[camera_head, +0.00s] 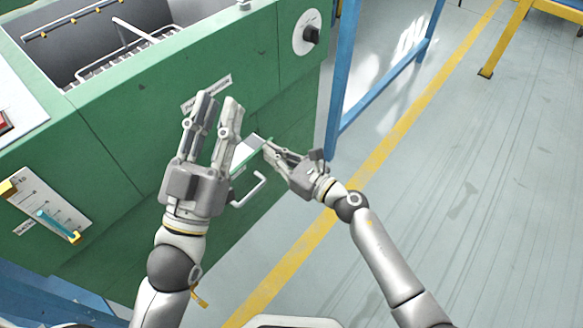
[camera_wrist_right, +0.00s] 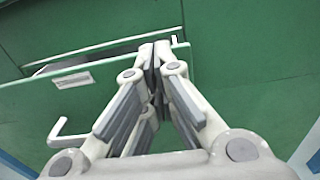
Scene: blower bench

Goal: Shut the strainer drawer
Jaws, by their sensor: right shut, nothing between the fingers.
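The strainer drawer (camera_head: 249,150) stands partly out from the front of the green machine, with its pale inside showing in the head view. In the right wrist view the green drawer front (camera_wrist_right: 30,108) carries a small label, and a dark gap shows behind its top edge. Its white bent handle (camera_head: 250,190) also shows in the right wrist view (camera_wrist_right: 68,134). My right gripper (camera_head: 267,148) is shut and empty, its fingertips (camera_wrist_right: 160,50) at the top edge of the drawer front. I cannot tell whether they touch it. My left gripper (camera_head: 218,98) is open and empty, in front of the machine, partly covering the drawer.
The green machine (camera_head: 130,130) has an open basin with a wire rack (camera_head: 105,62), a dial (camera_head: 308,33) and a gauge plate (camera_head: 45,208). A blue frame (camera_head: 370,98) stands to the right. The grey floor (camera_head: 460,200) beyond the yellow line is clear.

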